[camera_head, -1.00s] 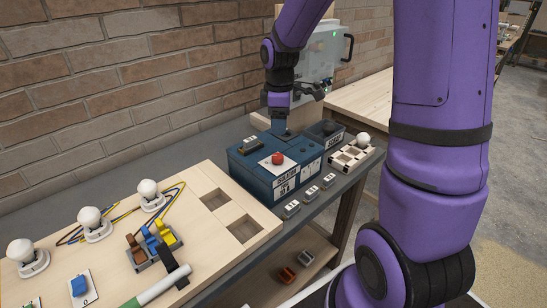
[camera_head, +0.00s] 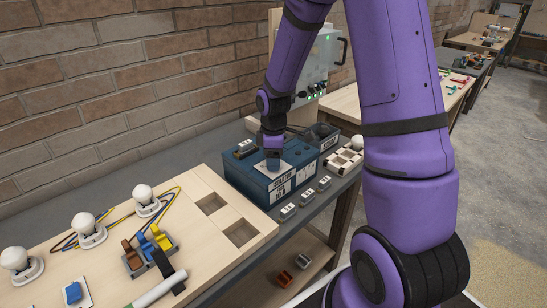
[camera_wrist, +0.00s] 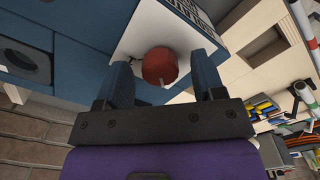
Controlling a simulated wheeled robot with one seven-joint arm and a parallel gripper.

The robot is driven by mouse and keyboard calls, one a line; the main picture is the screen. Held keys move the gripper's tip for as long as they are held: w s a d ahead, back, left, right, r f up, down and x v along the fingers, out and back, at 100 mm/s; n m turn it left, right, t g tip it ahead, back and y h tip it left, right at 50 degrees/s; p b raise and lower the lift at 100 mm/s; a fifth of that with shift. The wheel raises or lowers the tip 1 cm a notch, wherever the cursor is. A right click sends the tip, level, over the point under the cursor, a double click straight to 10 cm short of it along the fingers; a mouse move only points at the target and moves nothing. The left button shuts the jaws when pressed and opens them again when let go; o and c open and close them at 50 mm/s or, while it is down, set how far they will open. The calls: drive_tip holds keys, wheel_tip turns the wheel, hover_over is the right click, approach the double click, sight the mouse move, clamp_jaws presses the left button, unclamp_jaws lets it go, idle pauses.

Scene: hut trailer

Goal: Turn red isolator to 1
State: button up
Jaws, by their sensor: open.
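The red isolator knob (camera_wrist: 160,66) sits on a white plate (camera_wrist: 140,36) on top of a blue box, with a small pale mark at its edge in the wrist view. My gripper (camera_wrist: 166,72) is open, with one finger on each side of the knob; I cannot tell whether the fingers touch it. In the head view my gripper (camera_head: 272,163) points down over the blue isolator box (camera_head: 238,182) and hides the knob. The white plate (camera_head: 290,173) shows partly beside it. The numbers around the knob are not readable.
A dark switch (camera_head: 246,148) stands on the box's left part. Small labelled blocks (camera_head: 306,196) line the bench edge in front. A wooden board (camera_head: 205,235) with bulbs and coloured switches lies left. A grey control cabinet (camera_head: 325,60) stands behind.

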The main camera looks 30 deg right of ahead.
drive_tip(key=c, duration=0.9)
drive_tip(key=shift+c, duration=0.2)
drive_tip(key=shift+m, duration=0.4)
drive_tip(key=m, duration=0.3)
drive_tip(key=shift+m, duration=0.4)
drive_tip(key=m, duration=0.9)
drive_tip(key=shift+a, duration=0.1)
drive_tip(key=m, duration=0.4)
drive_tip(key=shift+m, duration=0.3)
